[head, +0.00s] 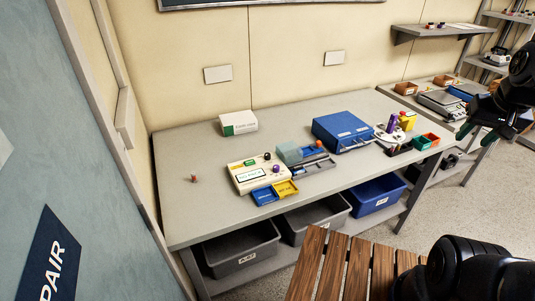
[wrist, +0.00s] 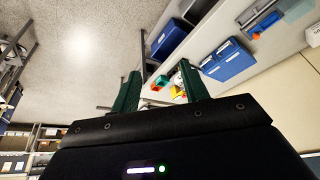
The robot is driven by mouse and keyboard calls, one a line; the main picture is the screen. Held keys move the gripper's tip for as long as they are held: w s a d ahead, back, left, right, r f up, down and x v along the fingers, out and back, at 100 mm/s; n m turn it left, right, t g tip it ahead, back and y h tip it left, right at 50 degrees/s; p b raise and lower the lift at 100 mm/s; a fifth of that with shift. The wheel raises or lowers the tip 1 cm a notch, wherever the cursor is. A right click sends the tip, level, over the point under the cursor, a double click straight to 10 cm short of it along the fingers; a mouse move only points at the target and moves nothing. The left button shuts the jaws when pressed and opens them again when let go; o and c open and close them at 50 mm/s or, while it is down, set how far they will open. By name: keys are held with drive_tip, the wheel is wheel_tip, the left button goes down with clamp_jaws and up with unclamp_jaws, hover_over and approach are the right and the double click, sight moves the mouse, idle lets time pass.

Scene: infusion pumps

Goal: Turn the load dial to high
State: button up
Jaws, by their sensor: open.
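A beige pump unit (head: 243,181) with a display, a green patch and two knobs sits on the table left of centre in the head view. One knob is black (head: 267,156) and the other is purple (head: 276,169). I cannot tell which is the load dial, and their markings are too small to read. My gripper (head: 476,134) is at the far right, well away from the unit and beyond the table's right end. In the wrist view my gripper (wrist: 160,86) has its two green fingers apart, with nothing held between them.
A blue case (head: 343,131), a grey tray (head: 313,168) and a white plate with coloured pieces (head: 390,134) stand right of the unit. A white-green box (head: 238,123) is behind. The table's left part is mostly clear.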

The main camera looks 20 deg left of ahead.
drive_tip(key=w+a+f+m+g+y, duration=0.1)
drive_tip(key=w+a+f+g, duration=0.1)
drive_tip(key=w+a, duration=0.9)
drive_tip(key=w+a+f+g+y, duration=0.15)
drive_tip(key=w+a, duration=0.55)
drive_tip(key=a, duration=0.7)
drive_tip(key=m+h, duration=0.1)
drive_tip(key=h, duration=0.2)
hover_over(268, 154)
wheel_tip(268, 154, down, 16)
drive_tip(key=shift+g, duration=0.45)
wheel_tip(268, 154, down, 10)
drive_tip(key=shift+f, duration=0.2)
clamp_jaws()
